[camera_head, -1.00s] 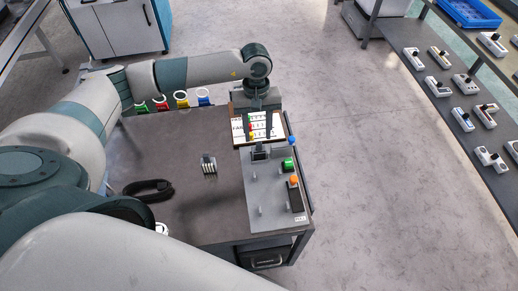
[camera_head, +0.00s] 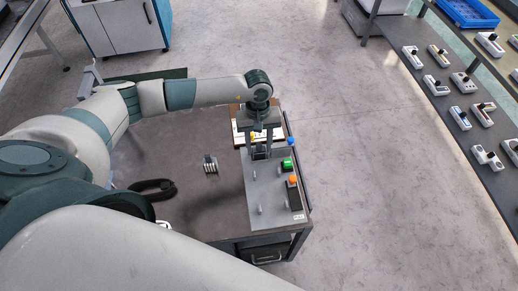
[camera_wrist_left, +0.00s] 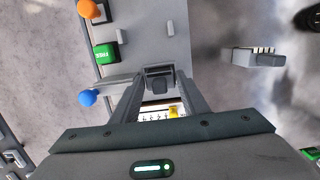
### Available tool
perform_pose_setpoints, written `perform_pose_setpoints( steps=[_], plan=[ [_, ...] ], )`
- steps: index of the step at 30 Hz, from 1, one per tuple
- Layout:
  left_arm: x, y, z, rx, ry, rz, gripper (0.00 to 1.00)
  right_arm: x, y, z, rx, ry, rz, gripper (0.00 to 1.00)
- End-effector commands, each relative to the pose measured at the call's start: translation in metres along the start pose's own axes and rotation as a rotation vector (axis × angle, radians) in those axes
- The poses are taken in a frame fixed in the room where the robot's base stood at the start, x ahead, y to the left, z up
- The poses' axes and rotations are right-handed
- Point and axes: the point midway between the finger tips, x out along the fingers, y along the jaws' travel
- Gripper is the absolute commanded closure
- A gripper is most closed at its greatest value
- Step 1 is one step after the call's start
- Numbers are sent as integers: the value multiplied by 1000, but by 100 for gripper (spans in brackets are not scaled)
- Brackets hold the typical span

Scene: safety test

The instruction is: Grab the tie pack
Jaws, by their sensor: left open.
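My left gripper (camera_head: 260,150) is open, pointing down over the grey panel on the table. Its fingers are on either side of a small dark block (camera_wrist_left: 160,77) on the panel. In the left wrist view the block shows between the open fingertips (camera_wrist_left: 159,88); I cannot tell whether they touch it. A small grey block with white strips (camera_head: 210,164) stands apart on the bare table, also in the left wrist view (camera_wrist_left: 258,57). I cannot tell which is the tie pack. My right gripper is not in view.
The grey panel (camera_head: 273,205) carries a blue knob (camera_head: 291,141), a green button (camera_head: 287,164) and an orange knob (camera_head: 292,180). A black coil (camera_head: 155,189) lies on the table (camera_head: 185,210). A partly hidden card (camera_wrist_left: 163,108) is close to the gripper. A shelf (camera_head: 445,95) with several devices stands right.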

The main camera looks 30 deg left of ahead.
Motion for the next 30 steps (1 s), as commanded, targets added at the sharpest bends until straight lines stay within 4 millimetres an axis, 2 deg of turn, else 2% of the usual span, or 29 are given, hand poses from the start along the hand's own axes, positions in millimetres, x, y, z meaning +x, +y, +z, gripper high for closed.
perform_pose_setpoints(
  steps=[1, 6, 20, 21, 24, 30],
  plan=[
    [5, 0, 0, -2, -1, -1, 59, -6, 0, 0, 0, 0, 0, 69],
    [18, 0, 0, -1, 0, 1, 59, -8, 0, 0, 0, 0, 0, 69],
    [19, 0, -1, -1, 1, 1, 59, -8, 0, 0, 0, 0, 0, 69],
    [19, 0, -1, -1, 1, 1, 64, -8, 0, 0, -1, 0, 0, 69],
    [19, 0, -1, -1, 1, 1, 88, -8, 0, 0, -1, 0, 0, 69],
    [19, 0, -1, -1, 1, 1, 88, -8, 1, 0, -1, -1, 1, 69]
  ],
)
